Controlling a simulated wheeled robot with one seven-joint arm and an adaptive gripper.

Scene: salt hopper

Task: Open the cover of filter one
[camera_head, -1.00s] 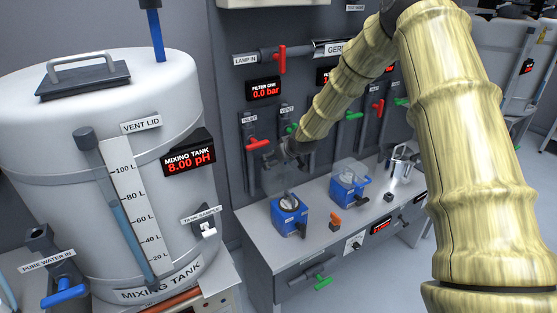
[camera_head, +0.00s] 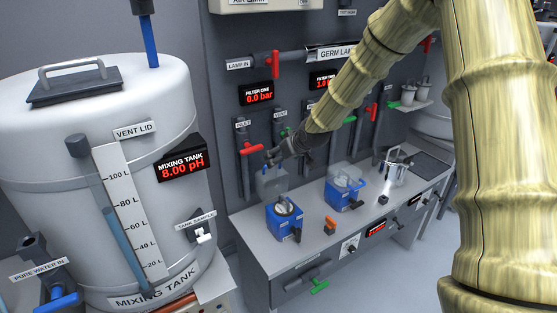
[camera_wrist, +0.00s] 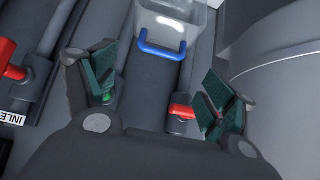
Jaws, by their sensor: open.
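Filter one (camera_head: 284,222) is the left blue housing on the bench. Its clear cover (camera_head: 271,184) stands raised at the back of the housing, so the round top is uncovered. In the wrist view the clear cover (camera_wrist: 197,15) and its blue handle (camera_wrist: 163,50) show at the top. My gripper (camera_head: 278,156) is just above the raised cover in the head view. In the wrist view my gripper (camera_wrist: 158,88) has its fingers wide apart with nothing between the tips. The handle lies beyond the fingers, apart from them.
A second blue filter (camera_head: 342,196) with a clear cover stands to the right. Behind my gripper are pipes with a red inlet handle (camera_head: 251,149). The mixing tank (camera_head: 60,150) stands at left. An orange-topped part (camera_head: 330,224) sits at the bench front.

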